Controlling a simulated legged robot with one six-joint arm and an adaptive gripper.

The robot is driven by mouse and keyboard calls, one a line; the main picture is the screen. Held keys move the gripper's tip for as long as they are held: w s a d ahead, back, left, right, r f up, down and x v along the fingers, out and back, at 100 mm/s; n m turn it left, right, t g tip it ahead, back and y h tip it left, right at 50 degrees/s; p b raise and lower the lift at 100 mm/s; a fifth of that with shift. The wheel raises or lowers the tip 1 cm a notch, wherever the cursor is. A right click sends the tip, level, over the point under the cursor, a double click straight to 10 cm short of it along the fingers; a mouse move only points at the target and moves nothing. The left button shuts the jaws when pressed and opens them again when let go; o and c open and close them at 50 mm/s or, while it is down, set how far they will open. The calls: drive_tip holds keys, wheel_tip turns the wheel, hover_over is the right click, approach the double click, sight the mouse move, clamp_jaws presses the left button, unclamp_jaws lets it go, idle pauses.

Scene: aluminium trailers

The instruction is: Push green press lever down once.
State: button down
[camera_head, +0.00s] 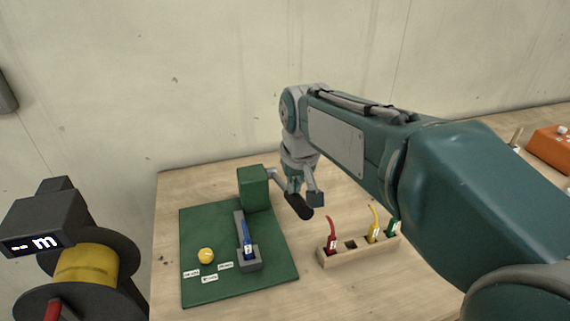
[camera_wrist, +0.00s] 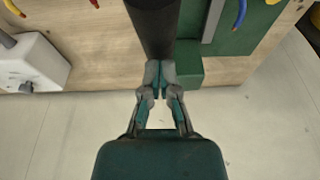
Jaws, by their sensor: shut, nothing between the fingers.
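The green press (camera_head: 253,188) is a green block on a green base plate (camera_head: 205,290). A grey lever arm reaches right from it to a black cylindrical handle (camera_head: 298,206). In the wrist view the black handle (camera_wrist: 153,25) points at my fingertips, and the green block (camera_wrist: 188,72) shows just right of them. My gripper (camera_wrist: 160,68) is shut with nothing between its fingers. Its tips lie at the handle's near end in that view; I cannot tell whether they touch it. In the head view my gripper (camera_head: 294,186) is just above the handle, partly hidden.
A blue-handled tool (camera_head: 247,245) lies in a grey holder on the plate, beside a yellow knob (camera_head: 206,256). A wooden rack (camera_head: 340,257) with red, yellow and green tools stands to the right. A spool (camera_head: 85,275) is at the left. An orange box (camera_head: 552,147) sits far right.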

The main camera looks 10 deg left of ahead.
wheel_tip(320, 180, up, 11)
drive_tip(key=shift+f, duration=0.15)
idle(1.3)
drive_tip(key=s+d+f+m+t, duration=0.1)
drive_tip(key=s+d+f, duration=0.1)
drive_tip(key=s+d, duration=0.3)
drive_tip(key=s+d+f+m, duration=0.1)
drive_tip(key=s+d+m, duration=0.15)
drive_tip(key=d, duration=0.55)
drive_tip(key=s+d+f+m+t+h, duration=0.1)
drive_tip(key=s+d+f+t, duration=0.1)
drive_tip(key=s+d+f, duration=0.6)
drive_tip(key=s+f, duration=0.2)
drive_tip(key=s, duration=0.1)
drive_tip(key=shift+s+m, duration=0.3)
drive_tip(key=shift+m, duration=0.05)
